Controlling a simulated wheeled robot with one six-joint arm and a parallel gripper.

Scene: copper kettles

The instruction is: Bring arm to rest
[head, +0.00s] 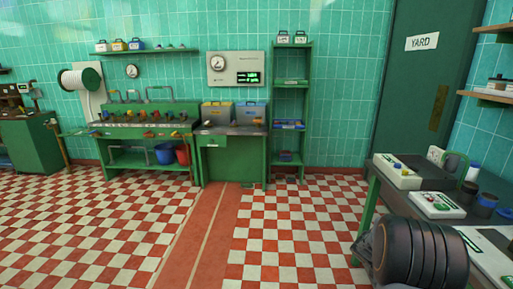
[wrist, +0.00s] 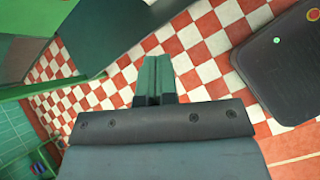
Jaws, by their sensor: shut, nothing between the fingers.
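My gripper (wrist: 153,78) shows in the wrist view, with its two green fingers pressed together and nothing between them. It points over the red and white checked floor (wrist: 215,45) and touches nothing that I can see. In the head view my dark, rounded arm part (head: 425,252) fills the lower right, in front of the bench on that side. The gripper's fingers cannot be made out in the head view.
A green bench (head: 375,182) at the right holds a white box (head: 398,172), cups and papers. Green workbenches, a blue bucket (head: 165,153) and a red bucket (head: 183,154) stand along the tiled back wall. A tall green shelf (head: 291,110) stands beside them. The middle floor is clear.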

